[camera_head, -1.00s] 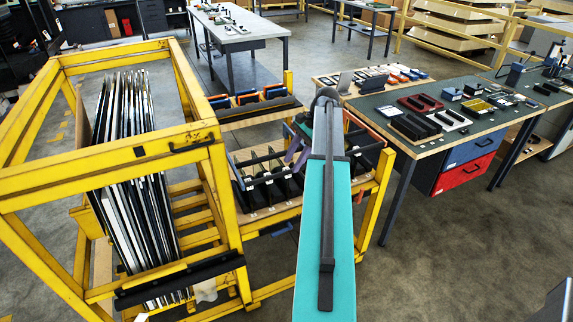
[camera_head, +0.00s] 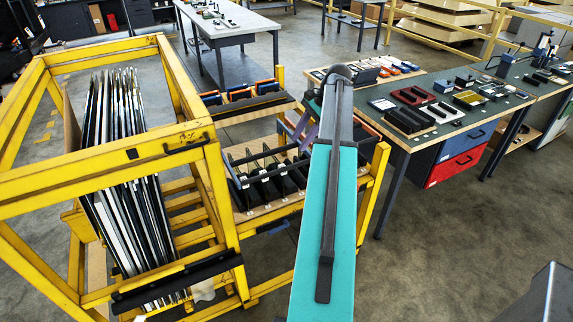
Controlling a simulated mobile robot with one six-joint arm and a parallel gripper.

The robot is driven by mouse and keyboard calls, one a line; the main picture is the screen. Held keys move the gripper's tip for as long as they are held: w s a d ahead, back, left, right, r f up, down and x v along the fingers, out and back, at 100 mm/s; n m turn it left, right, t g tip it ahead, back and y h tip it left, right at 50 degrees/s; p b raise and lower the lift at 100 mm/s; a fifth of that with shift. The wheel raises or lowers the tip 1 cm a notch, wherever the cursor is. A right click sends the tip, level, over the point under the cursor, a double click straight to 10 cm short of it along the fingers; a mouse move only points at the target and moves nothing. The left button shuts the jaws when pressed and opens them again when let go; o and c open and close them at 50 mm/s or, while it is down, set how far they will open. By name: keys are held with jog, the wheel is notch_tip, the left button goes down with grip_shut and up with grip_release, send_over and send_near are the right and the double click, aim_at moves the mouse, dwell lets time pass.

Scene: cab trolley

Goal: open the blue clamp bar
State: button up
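A yellow trolley's right section (camera_head: 377,185) has a lower tray (camera_head: 252,213) with dark upright holders and small white tags. A dark bluish bar (camera_head: 268,156) with pale end marks runs across the back of these holders; it looks like the clamp bar. A blue side arm (camera_head: 234,178) slopes down at its left end. The bar's right end is hidden behind my teal arm link. A purple piece (camera_head: 304,143) shows beside my link; I cannot tell what it belongs to. My gripper is hidden behind my arm, so its hold on the bar cannot be seen.
A yellow rack (camera_head: 108,163) with upright panels stands on the left. An upper shelf (camera_head: 253,108) holds orange and blue bins. A workbench (camera_head: 422,143) with devices and blue and red drawers is on the right.

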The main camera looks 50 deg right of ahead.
aim_at(284, 168)
jog(key=shift+p+x, duration=1.7)
jog(key=shift+x, duration=4.75)
grip_shut()
